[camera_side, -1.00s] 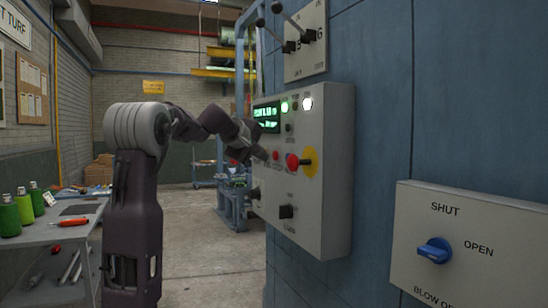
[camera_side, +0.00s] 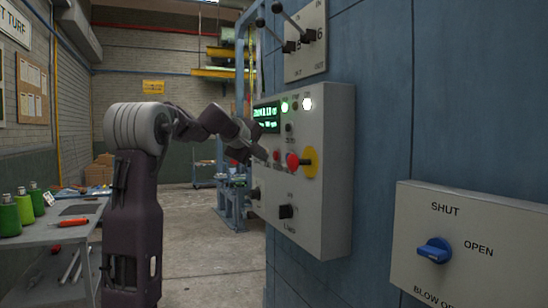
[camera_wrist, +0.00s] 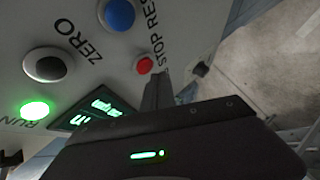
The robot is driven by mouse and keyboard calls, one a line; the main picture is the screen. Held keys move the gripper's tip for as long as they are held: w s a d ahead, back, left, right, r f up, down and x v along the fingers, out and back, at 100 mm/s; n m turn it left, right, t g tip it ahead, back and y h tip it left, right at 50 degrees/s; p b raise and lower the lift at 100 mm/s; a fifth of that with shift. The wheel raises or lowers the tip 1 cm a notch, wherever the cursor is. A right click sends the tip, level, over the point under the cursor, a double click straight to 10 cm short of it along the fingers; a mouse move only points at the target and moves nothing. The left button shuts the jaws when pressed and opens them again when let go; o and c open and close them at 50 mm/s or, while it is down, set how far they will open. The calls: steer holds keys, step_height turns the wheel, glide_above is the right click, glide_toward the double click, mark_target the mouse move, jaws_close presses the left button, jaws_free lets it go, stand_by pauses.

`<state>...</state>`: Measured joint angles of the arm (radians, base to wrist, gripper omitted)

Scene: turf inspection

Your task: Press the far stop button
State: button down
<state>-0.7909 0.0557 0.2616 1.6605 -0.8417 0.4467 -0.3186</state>
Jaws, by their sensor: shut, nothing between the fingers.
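The grey control box (camera_side: 325,190) is on the blue wall. A small red button (camera_side: 277,155) is on its face, left of a larger red mushroom button (camera_side: 292,161) beside a yellow disc (camera_side: 310,162). My gripper (camera_side: 266,156) is shut and empty, its tip close to the small red button; contact cannot be told. In the wrist view a small red button (camera_wrist: 145,65) is by the word STOP, just beyond the tip of my gripper (camera_wrist: 160,75). A blue button (camera_wrist: 117,14) is by RESET.
The box also has a lit display (camera_side: 267,117), a green lamp (camera_side: 284,106), a white lamp (camera_side: 307,103) and a black knob (camera_side: 286,211). A valve panel with a blue knob (camera_side: 434,250) is at the right.

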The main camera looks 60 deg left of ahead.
stand_by(0.4)
steer(key=shift+w, duration=0.4)
steer(key=shift+w, duration=0.55)
stand_by(0.7)
steer(key=shift+s, duration=0.95)
steer(key=shift+s, duration=0.1)
steer(key=shift+s, duration=2.4)
